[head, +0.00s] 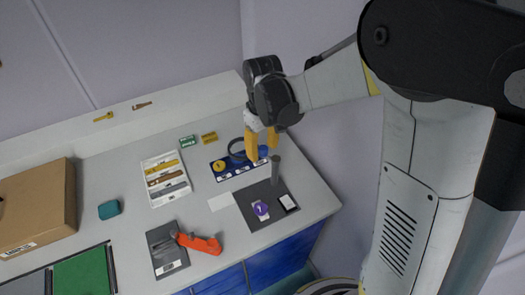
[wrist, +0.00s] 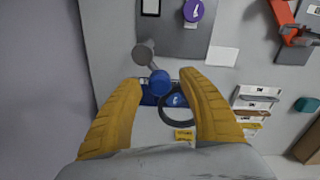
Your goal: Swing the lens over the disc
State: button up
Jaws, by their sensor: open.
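The lens is a dark round ring (head: 237,151) on an arm from a grey post (head: 275,170). In the wrist view the ring (wrist: 163,117) lies partly behind my right finger, over the blue tray. A blue knob (head: 262,153) sits on the lens arm, and shows in the wrist view (wrist: 159,83) between my fingertips. My gripper (head: 261,145) is open, with yellow fingers on either side of the knob; contact cannot be told. A purple disc (head: 261,209), also in the wrist view (wrist: 193,11), sits on the dark grey mat (head: 247,198), away from the ring.
The blue tray (head: 231,174) holds a yellow disc (head: 219,166). A white tray (head: 154,198) of strips, an orange tool (head: 205,244), a teal block (head: 109,209) and a cardboard box (head: 38,208) stand to the left. A white card (head: 221,201) lies beside the mat.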

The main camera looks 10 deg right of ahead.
jog(key=shift+f, duration=0.1)
grip_shut()
dwell(0.3)
jog(key=n, duration=0.2)
jog(key=s+n, duration=0.1)
jog(key=shift+s+a+n, duration=0.15)
jog(key=shift+a+n, duration=0.2)
jog(key=shift+n, duration=0.05)
jog(key=shift+s+d+n+b, duration=0.2)
jog(key=shift+s+n, duration=0.55)
jog(key=shift+n, duration=1.5)
jog(key=shift+s+d+n, duration=0.25)
jog(key=shift+s+n, duration=0.45)
jog(key=shift+n, duration=1.5)
jog(key=shift+s+d+n+b, duration=0.2)
jog(key=shift+s+n, duration=0.55)
jog(key=shift+n, duration=1.5)
jog(key=shift+d, duration=0.1)
